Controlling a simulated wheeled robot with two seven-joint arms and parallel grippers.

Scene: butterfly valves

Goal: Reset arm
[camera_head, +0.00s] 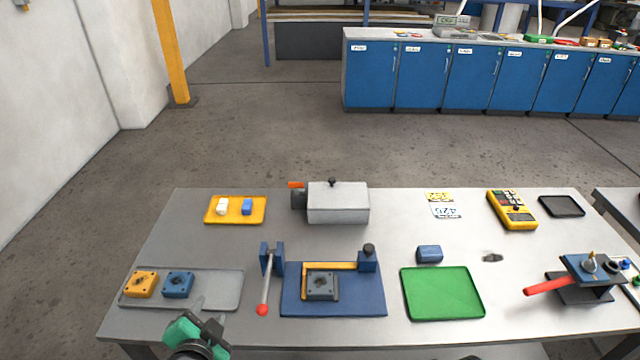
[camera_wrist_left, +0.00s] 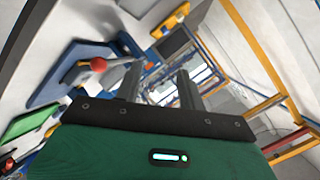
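My left gripper (camera_head: 206,314) is at the front left of the table, by the front edge of the grey tray (camera_head: 228,291). In the left wrist view its two fingers (camera_wrist_left: 158,88) stand apart with nothing between them. My right gripper is in neither view. A lever with a red ball knob (camera_head: 262,309) stands to the right of my left gripper, at the left of a blue fixture plate (camera_head: 345,303). The knob also shows in the left wrist view (camera_wrist_left: 98,64), left of the fingers.
The grey tray holds an orange block (camera_head: 141,284) and a blue block (camera_head: 179,284). A green tray (camera_head: 442,293), a grey box (camera_head: 338,203), a yellow tray (camera_head: 235,216), a yellow meter (camera_head: 511,209) and a red-handled valve stand (camera_head: 585,279) are on the table. Blue cabinets (camera_head: 470,77) stand behind.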

